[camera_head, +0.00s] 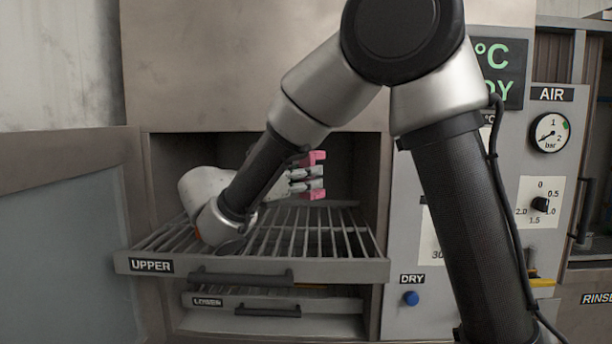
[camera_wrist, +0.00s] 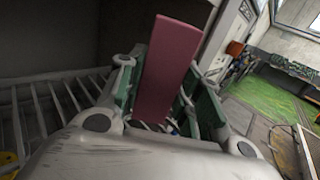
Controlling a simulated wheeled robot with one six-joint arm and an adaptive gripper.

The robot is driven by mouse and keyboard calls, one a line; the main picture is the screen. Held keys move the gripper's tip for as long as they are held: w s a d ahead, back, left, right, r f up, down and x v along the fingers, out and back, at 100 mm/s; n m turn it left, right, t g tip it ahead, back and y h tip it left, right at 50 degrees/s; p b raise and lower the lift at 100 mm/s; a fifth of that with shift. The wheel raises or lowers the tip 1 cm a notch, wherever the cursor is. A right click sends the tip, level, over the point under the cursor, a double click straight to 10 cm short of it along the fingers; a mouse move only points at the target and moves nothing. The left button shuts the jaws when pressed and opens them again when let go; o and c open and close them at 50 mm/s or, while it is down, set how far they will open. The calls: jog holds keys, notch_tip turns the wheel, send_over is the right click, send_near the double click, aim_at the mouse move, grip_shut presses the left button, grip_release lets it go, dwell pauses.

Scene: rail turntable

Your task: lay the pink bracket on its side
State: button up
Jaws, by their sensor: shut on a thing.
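The pink bracket (camera_head: 313,158) is held in my gripper (camera_head: 306,180) above the upper rack (camera_head: 330,268). In the head view its pink ends show above and below the fingers, and the middle is hidden by them. In the wrist view the bracket (camera_wrist: 167,70) is a long flat pink piece standing out between the two green-padded fingers of my gripper (camera_wrist: 165,95). The fingers are shut on it. The bracket appears clear of the rack bars, though the exact gap cannot be told.
The upper rack is pulled out of the oven-like opening, with a dark handle (camera_head: 240,277) in front. A lower rack (camera_head: 270,303) sits beneath it. A control panel with an air gauge (camera_head: 551,133) stands at right. A grey door panel (camera_head: 70,240) is at left.

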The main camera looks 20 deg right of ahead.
jog(key=shift+f, duration=4.75)
jog(key=shift+f, duration=0.4)
jog(key=shift+s+f, duration=0.15)
jog(key=shift+f, duration=0.3)
